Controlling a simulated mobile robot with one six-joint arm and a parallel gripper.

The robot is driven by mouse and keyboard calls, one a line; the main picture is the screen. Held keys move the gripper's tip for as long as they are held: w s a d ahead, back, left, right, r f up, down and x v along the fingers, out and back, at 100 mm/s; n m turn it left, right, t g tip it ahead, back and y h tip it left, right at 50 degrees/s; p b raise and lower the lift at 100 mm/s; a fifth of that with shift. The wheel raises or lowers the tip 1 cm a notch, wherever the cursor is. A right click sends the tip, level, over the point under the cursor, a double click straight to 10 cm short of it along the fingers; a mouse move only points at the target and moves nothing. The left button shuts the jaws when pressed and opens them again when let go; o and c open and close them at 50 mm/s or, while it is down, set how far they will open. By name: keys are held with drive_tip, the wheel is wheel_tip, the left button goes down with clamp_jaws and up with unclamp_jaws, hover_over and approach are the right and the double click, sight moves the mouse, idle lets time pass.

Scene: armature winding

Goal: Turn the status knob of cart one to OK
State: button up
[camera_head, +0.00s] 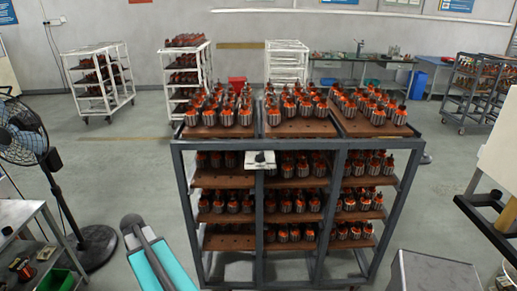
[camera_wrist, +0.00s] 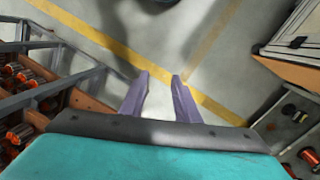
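A dark grey cart (camera_head: 343,144) with brown shelves full of orange and silver armatures stands in the middle of the head view. My gripper (camera_wrist: 160,76) shows in the wrist view with two purple fingers apart, empty, over bare floor. In the head view, my teal arm is at the lower left, apart from the cart. The knob is not visible in the wrist view.
A black fan (camera_head: 95,240) and a side table (camera_head: 22,215) stand at the left. A grey box (camera_head: 440,272) is at the lower right. White carts (camera_head: 101,82) stand at the back. The wrist view shows a grey rack (camera_wrist: 75,80) left and yellow floor lines.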

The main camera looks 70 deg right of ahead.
drive_tip(key=s+d+r+m+p, duration=0.1)
drive_tip(key=d+r+m+p, duration=0.15)
drive_tip(key=d+r, duration=0.9)
wheel_tip(320, 180, up, 39)
drive_tip(key=m+h+p, duration=0.4)
drive_tip(key=m, duration=0.6)
hover_over(260, 153)
drive_tip(key=w+a, duration=0.2)
drive_tip(key=a, duration=0.3)
drive_tip(key=shift+s+a+f+n+t, duration=0.1)
drive_tip(key=shift+a+f+n+t, duration=0.1)
drive_tip(key=shift+n+t, duration=0.1)
drive_tip(key=shift+b+x, duration=4.55)
drive_tip(key=shift+x, duration=2.3)
drive_tip(key=shift+a+f, duration=0.1)
drive_tip(key=shift+a, duration=0.05)
clamp_jaws()
